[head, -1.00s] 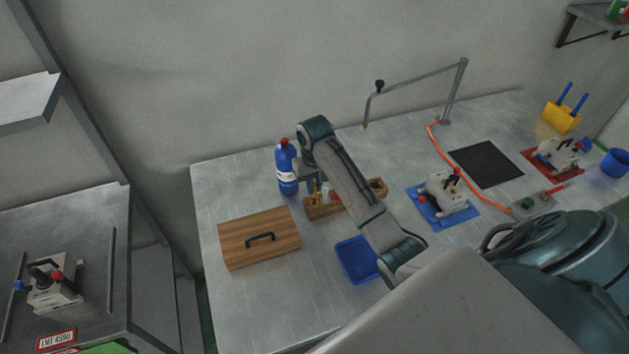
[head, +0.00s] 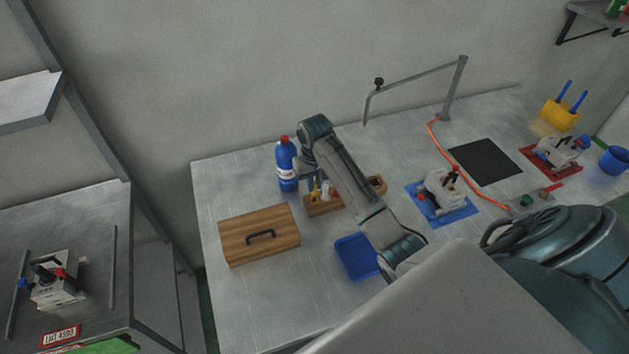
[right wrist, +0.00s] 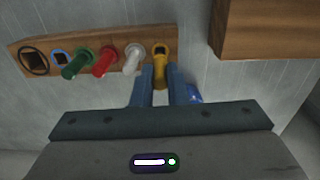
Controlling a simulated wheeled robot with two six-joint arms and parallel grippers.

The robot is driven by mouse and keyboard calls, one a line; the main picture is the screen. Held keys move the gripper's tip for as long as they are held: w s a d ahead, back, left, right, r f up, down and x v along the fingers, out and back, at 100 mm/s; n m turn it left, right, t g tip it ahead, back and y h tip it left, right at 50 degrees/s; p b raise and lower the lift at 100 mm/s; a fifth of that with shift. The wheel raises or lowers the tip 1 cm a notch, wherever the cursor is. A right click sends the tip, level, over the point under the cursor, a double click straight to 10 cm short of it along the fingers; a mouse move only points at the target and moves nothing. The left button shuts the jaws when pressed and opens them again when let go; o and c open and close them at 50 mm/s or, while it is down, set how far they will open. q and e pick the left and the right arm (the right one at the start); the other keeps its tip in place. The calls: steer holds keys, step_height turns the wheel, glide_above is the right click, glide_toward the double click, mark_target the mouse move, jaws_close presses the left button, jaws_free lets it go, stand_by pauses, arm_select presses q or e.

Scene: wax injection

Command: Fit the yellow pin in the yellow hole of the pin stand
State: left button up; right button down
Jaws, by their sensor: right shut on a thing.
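The wooden pin stand (head: 322,208) lies on the table, partly hidden behind my right arm. In the right wrist view the pin stand (right wrist: 45,75) shows a row of holes. Green (right wrist: 77,63), red (right wrist: 104,62) and white (right wrist: 132,59) pins are in it. The blue-ringed and black-ringed holes at the left end are empty. My right gripper (right wrist: 160,82) is shut on the yellow pin (right wrist: 160,68). The pin's far end is at the yellow-marked hole (right wrist: 160,47) at the row's right end; how deep it sits I cannot tell. My left gripper is out of view.
A blue bottle (head: 286,168) with a red cap stands close to my right gripper. A wooden box (head: 259,237) with a black handle lies to the left of the stand. A blue tray (head: 355,258) is in front. A clamp on a blue mat (head: 460,213) stands further right.

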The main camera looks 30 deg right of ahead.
steer(key=shift+n, duration=0.3)
stand_by(0.9)
steer(key=shift+f+b, duration=0.35)
steer(key=shift+f, duration=0.95)
steer(key=c, duration=1.3)
jaws_free()
steer(key=shift+c, duration=0.2)
